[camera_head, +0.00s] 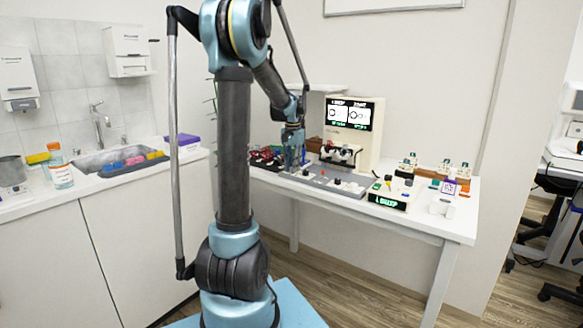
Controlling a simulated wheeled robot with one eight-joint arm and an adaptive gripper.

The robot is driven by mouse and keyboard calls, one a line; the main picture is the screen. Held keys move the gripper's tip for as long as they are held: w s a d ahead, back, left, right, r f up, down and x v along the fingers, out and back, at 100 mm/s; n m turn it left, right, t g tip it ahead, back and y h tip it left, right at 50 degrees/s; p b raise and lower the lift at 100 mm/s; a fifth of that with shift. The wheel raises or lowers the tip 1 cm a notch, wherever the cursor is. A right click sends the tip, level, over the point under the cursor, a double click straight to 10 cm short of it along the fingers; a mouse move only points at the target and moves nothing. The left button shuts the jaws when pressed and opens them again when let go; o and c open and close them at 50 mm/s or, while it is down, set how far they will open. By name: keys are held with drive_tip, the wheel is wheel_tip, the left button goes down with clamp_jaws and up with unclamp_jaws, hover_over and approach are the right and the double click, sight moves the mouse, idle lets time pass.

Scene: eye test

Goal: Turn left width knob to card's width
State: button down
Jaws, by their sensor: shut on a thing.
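My gripper (292,166) points down at the left end of a grey control panel (345,189) on the white table. It is shut on a knob at that end, which I take to be the left width knob; the fingers hide it. Other small knobs, red and dark, stand further right on the panel. A cream test machine (367,146) stands behind it, with a screen (349,113) showing ring-like figures and green text too small to read. A box with a green lit display (388,202) sits right of the panel. I cannot make out the card or its width.
Dark and red items (265,157) lie close left of my gripper. Several small models and a purple-labelled bottle (449,184) stand at the table's right. A sink counter (100,185) is at the left.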

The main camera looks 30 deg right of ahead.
drive_tip(key=shift+w+a, duration=0.1)
drive_tip(key=shift+w, duration=0.05)
drive_tip(key=c, duration=1.7)
unclamp_jaws()
wheel_tip(320, 180, up, 12)
